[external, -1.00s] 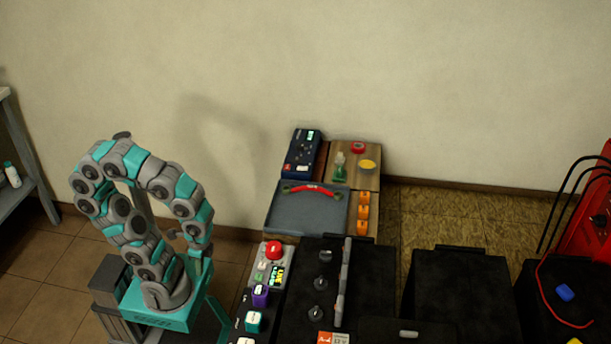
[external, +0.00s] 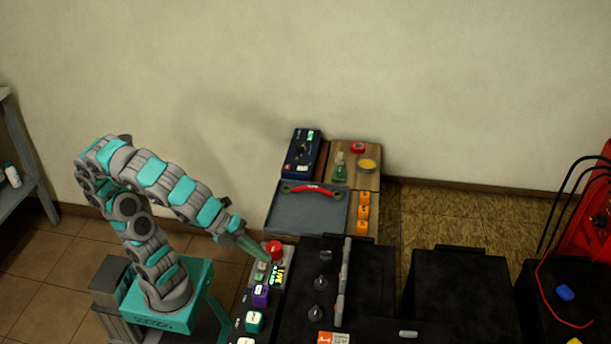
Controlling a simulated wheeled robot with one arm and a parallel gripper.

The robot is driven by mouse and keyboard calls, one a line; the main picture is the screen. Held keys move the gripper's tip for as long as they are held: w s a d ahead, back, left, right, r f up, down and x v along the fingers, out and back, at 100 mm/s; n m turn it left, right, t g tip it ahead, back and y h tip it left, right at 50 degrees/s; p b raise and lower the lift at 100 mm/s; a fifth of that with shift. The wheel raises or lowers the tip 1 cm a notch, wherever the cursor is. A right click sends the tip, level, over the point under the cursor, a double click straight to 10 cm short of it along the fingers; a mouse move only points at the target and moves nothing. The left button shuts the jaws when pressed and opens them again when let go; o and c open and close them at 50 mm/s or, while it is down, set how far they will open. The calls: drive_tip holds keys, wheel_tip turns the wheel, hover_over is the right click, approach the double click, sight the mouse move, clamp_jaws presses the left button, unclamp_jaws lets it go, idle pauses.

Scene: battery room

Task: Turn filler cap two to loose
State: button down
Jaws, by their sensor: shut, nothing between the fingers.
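Three dark round filler caps sit in a row on the black battery (external: 292,318): a far cap (external: 325,256), a middle cap (external: 321,283) and a near cap (external: 318,312). No cap number can be read; the middle one is second from either end. My gripper (external: 264,257) is shut and empty. It points down and right over the left edge of the control panel, beside the red button, left of the caps and apart from them. Whether it touches the panel cannot be told.
The panel has a red mushroom button (external: 274,247), a lit display (external: 279,274) and coloured switches. Behind lie a grey tray (external: 300,215) with a red handle, a dark blue meter (external: 302,154) and orange blocks (external: 362,213). More black batteries (external: 458,295) stand to the right.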

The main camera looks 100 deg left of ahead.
drive_tip(key=r, duration=0.1)
approach(318, 284)
wheel_tip(318, 284, down, 4)
drive_tip(key=shift+s+r+m+p, duration=0.1)
drive_tip(key=shift+m+p, duration=0.25)
drive_tip(key=shift+m, duration=0.05)
drive_tip(key=w, duration=0.3)
drive_tip(key=shift+f, duration=0.25)
drive_tip(key=shift+w, duration=0.75)
